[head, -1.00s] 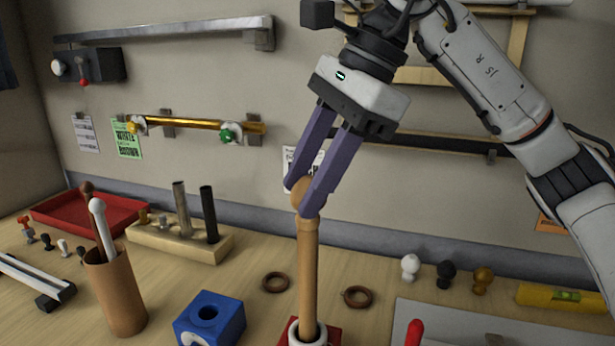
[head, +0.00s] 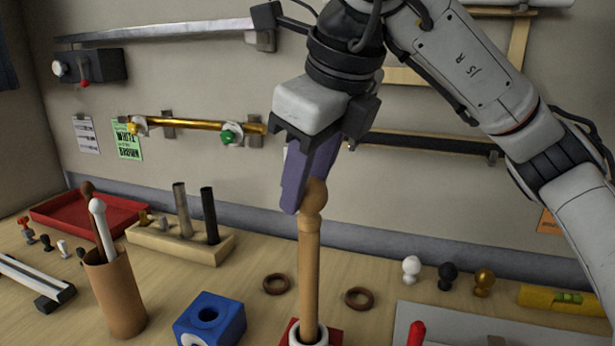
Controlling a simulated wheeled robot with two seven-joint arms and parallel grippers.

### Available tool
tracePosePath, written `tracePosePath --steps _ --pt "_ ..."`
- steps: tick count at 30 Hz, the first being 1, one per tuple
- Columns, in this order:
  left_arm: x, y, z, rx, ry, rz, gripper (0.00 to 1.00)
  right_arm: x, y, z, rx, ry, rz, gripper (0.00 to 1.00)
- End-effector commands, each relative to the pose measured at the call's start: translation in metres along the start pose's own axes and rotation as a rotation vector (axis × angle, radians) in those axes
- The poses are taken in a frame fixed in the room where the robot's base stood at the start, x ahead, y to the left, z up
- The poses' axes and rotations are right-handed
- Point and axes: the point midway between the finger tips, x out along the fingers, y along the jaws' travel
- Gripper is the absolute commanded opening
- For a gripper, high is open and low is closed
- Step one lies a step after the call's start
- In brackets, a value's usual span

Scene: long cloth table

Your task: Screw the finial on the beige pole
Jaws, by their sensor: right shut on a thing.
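The beige pole (head: 309,275) stands upright in the white ring of a red base (head: 287,333) at the bottom middle of the head view. A brown, ball-shaped finial (head: 315,194) sits at the pole's top, in line with it. My right gripper (head: 305,195), with purple fingers, comes down from above and is shut on the finial. Its fingers hide part of the ball. How tightly the finial's neck meets the pole cannot be told. My left gripper is not in view.
White, black and gold finials (head: 447,275) stand at the right. Two brown rings (head: 358,298) lie beside the pole. A blue block (head: 210,318), a brown cup (head: 116,295) with rods, a wooden rack (head: 175,240) and a red tray (head: 95,214) are at the left.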

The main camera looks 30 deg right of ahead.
Motion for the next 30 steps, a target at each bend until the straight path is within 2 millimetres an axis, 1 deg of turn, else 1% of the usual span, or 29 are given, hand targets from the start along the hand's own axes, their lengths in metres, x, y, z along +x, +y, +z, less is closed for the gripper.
tracePosePath --steps 1,4,5,14,21,24,27,30 --pt "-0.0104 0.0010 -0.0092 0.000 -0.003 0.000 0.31 -0.0090 -0.0042 0.0034 0.063 0.010 -0.036 0.17" --pt "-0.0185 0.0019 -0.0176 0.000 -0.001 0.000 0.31 -0.0085 -0.0043 0.0031 0.190 0.038 -0.090 0.17" --pt "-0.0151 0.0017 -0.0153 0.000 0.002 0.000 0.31 -0.0050 -0.0036 0.0018 0.234 0.046 -0.108 0.17" --pt "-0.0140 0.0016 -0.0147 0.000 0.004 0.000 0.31 -0.0042 -0.0037 0.0012 0.684 0.141 -0.296 0.17" --pt "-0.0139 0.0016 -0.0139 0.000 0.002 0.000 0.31 -0.0042 -0.0033 0.0011 1.108 0.233 -0.471 0.17" --pt "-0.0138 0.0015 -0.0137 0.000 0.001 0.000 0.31 -0.0041 -0.0026 0.0006 1.260 0.267 -0.533 0.17" --pt "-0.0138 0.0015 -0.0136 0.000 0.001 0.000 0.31 -0.0036 -0.0021 -0.0001 1.344 0.287 -0.565 0.17" --pt "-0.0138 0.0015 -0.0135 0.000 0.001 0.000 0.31 -0.0034 -0.0016 -0.0007 1.361 0.293 -0.571 0.17"
